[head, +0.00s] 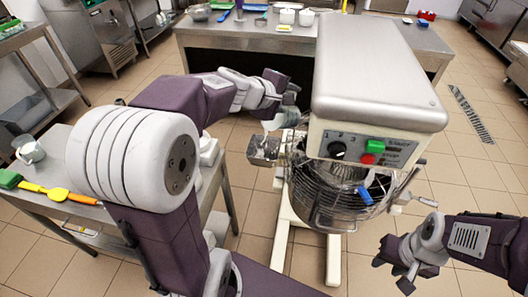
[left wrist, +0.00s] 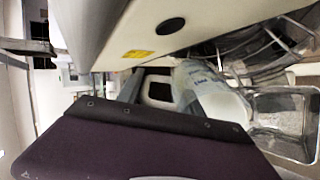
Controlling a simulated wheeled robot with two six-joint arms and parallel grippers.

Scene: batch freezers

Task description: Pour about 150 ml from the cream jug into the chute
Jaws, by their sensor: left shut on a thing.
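The cream jug (head: 281,119) is a clear, marked jug with pale cream in it. My left gripper (head: 288,98) is shut on it, high beside the mixer's left side. The jug also shows in the left wrist view (left wrist: 210,88), tilted with its mouth end toward the chute. The chute (head: 263,150) is an open metal box on the left of the mixer's wire guard; it also shows in the left wrist view (left wrist: 282,118). The jug is above the chute; I cannot tell whether cream is flowing. My right gripper (head: 392,268) is open and empty at the lower right.
The mixer (head: 372,80) stands in the middle, its wire guard (head: 335,190) beside the chute. A side table (head: 75,205) at left holds a metal jug (head: 29,151) and coloured spatulas (head: 55,193). A counter (head: 245,38) is behind.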

